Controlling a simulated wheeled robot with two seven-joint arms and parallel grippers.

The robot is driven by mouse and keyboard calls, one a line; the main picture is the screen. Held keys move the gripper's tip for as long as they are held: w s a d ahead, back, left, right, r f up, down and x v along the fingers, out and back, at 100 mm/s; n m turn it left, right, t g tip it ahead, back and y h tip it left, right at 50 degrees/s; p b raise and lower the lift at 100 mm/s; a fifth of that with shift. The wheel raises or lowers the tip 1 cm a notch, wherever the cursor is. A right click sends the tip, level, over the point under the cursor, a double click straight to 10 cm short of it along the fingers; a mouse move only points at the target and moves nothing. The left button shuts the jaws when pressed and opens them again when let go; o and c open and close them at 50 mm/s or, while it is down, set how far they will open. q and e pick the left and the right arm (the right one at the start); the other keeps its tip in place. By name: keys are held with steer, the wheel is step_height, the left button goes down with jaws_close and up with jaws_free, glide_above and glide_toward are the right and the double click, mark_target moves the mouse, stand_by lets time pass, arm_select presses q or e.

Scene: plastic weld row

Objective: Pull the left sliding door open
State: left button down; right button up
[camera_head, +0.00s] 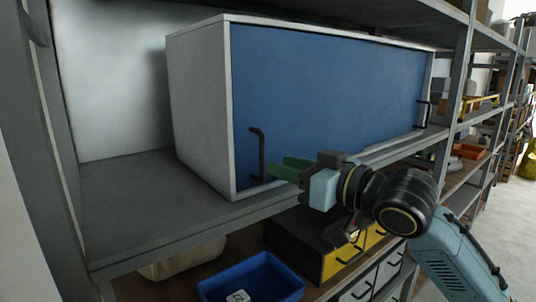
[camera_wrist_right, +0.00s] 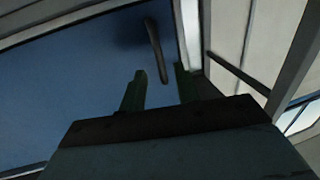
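A white cabinet (camera_head: 197,115) with blue sliding doors stands on a grey shelf. The left sliding door (camera_head: 300,95) looks shut and has a black upright bar handle (camera_head: 257,153) near its left edge. The right gripper (camera_head: 282,168), with green fingers, is in front of the door close to the handle's lower part. In the right wrist view, the door (camera_wrist_right: 70,90) fills the left side and the handle (camera_wrist_right: 155,50) lines up with the gap between the two parted fingers (camera_wrist_right: 160,88). Contact cannot be told. My left gripper is not in view.
A second black handle (camera_head: 424,113) is at the cabinet's right end. Below the shelf (camera_head: 130,195) are a blue bin (camera_head: 250,280) and black and yellow drawers (camera_head: 340,262). A grey rack post (camera_head: 458,70) stands at the right. The shelf left of the cabinet is bare.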

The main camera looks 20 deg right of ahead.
mark_target(264, 159)
steer(key=x, duration=0.5)
steer(key=shift+p, duration=0.35)
jaws_close()
